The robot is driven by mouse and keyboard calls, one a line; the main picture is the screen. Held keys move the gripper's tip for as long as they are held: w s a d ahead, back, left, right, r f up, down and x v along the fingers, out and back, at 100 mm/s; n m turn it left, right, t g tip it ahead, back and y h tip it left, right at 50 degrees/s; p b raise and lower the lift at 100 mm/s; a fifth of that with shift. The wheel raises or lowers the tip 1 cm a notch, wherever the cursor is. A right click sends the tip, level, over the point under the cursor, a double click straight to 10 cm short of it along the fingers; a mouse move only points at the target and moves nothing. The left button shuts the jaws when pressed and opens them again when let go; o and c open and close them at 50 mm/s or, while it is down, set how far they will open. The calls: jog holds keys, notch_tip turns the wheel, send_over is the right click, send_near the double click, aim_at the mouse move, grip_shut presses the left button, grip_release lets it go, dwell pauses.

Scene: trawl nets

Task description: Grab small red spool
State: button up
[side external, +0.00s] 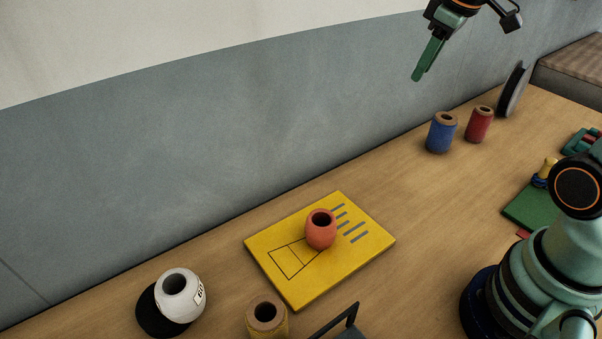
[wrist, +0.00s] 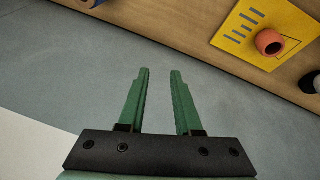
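A red spool (side external: 479,126) with a brown top stands upright on the wooden table near the wall, just right of a blue spool (side external: 441,134). It does not show in the wrist view. A rounded orange-red hollow piece (side external: 320,232) sits on a yellow board and also shows in the wrist view (wrist: 268,43). My gripper (side external: 418,76) is raised in the air, above and left of the red spool in the side view. In the wrist view its two green fingers (wrist: 160,73) are apart with nothing between them.
The yellow board (side external: 275,242) lies mid-table. A white hollow piece (side external: 178,290) and a yellow spool (side external: 266,318) stand at the front left. A dark disc (side external: 513,90) leans by the wall beyond the red spool. Table between the board and the spools is clear.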

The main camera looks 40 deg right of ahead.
jog(key=w+d+n, duration=0.1)
jog(key=w+d, duration=0.2)
jog(key=d, duration=0.4)
jog(key=n+g+y, duration=0.1)
jog(key=n+g, duration=0.3)
jog(key=n, duration=0.3)
send_over(476, 143)
jog(key=f, duration=1.3)
jog(key=shift+w+d+f, duration=0.15)
jog(key=shift+w+f, duration=0.1)
jog(key=shift+f, duration=0.1)
jog(key=shift+s+d+f, duration=0.15)
jog(key=shift+d+f, duration=0.05)
jog(key=shift+f, duration=0.05)
notch_tip(476, 143, down, 12)
grip_shut()
